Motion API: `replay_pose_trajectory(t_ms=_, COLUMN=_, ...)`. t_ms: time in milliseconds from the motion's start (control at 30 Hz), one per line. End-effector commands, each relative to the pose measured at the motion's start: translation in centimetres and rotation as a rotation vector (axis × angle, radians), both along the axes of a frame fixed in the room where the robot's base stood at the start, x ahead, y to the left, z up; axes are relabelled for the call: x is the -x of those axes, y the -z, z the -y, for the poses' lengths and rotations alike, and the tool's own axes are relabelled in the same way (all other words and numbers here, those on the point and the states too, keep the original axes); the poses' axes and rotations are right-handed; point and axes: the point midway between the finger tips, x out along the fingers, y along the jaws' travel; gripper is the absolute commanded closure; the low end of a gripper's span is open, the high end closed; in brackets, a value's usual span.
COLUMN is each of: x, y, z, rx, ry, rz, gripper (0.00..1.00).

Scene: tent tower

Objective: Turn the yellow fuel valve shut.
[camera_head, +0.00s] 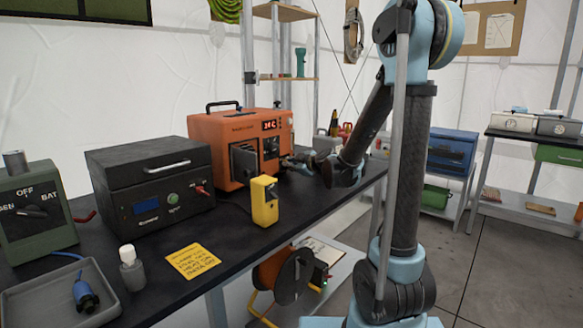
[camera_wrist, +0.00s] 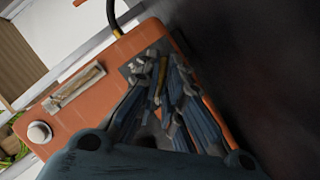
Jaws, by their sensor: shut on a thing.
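An orange heater-like unit (camera_head: 238,148) with a red display stands on the dark bench. My gripper (camera_head: 288,161) reaches its right-hand side from the right. In the wrist view, the fingers of my gripper (camera_wrist: 160,75) are closed around a narrow yellow lever, the fuel valve (camera_wrist: 162,70), in front of a dark plate on the orange housing (camera_wrist: 100,75). Most of the valve is hidden by the fingers. In the head view the valve cannot be made out behind my gripper, and its exact angle is hard to tell.
A yellow handheld device (camera_head: 265,201) stands on the bench in front of the orange unit. A black box (camera_head: 150,182) and a green switch box (camera_head: 34,210) stand to the left. A yellow note (camera_head: 193,261) lies near the front edge. An orange cable reel (camera_head: 284,275) is below.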

Motion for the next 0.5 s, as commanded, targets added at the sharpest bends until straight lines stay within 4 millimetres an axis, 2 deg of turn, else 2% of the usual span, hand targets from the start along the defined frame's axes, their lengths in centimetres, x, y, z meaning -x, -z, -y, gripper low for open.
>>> replay_pose_trajectory(t_ms=500, x=-0.11, y=0.04, z=-0.08, rx=0.034, ry=-0.001, rz=0.041, gripper=1.00)
